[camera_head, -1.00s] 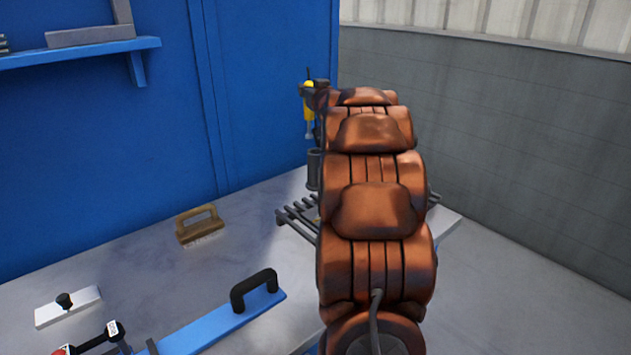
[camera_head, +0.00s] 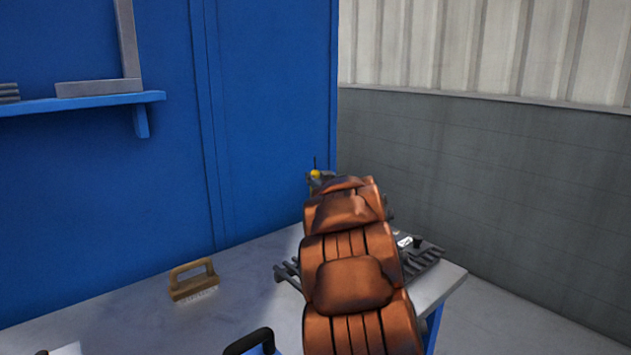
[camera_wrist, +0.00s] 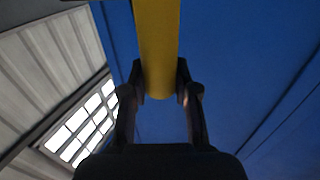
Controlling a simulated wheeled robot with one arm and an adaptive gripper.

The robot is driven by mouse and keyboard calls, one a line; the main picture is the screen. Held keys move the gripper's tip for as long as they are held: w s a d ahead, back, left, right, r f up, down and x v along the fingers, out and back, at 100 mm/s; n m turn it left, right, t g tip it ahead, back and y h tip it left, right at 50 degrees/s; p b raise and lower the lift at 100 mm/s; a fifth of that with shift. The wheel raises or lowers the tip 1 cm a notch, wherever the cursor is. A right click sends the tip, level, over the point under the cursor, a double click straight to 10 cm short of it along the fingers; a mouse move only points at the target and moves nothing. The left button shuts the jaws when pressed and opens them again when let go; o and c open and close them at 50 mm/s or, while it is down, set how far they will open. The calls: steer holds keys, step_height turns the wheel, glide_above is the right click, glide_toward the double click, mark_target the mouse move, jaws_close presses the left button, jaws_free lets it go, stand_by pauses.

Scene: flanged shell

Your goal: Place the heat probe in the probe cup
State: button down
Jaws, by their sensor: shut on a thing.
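The heat probe (camera_head: 315,174) shows only as a small yellow top with a thin dark stalk above it in the head view; its lower part is hidden behind my arm. In the wrist view its thick yellow body (camera_wrist: 158,50) lies between the two fingers. My gripper (camera_wrist: 159,85) is shut on this yellow body. In the head view my gripper is mostly hidden by my arm. The probe cup cannot be made out now, so I cannot tell whether the probe is in it or above it.
A dark slatted rack (camera_head: 425,258) sits at the right end of the grey bench (camera_head: 130,320). A wooden-handled brush (camera_head: 193,280) stands to the left. A black handle (camera_head: 250,341) shows at the bottom edge. A blue wall (camera_head: 265,130) rises behind the bench.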

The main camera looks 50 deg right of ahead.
stand_by(0.3)
steer(key=c, duration=0.9)
jaws_free()
steer(key=shift+f, duration=0.1)
steer(key=shift+r, duration=0.2)
steer(key=shift+v, duration=6)
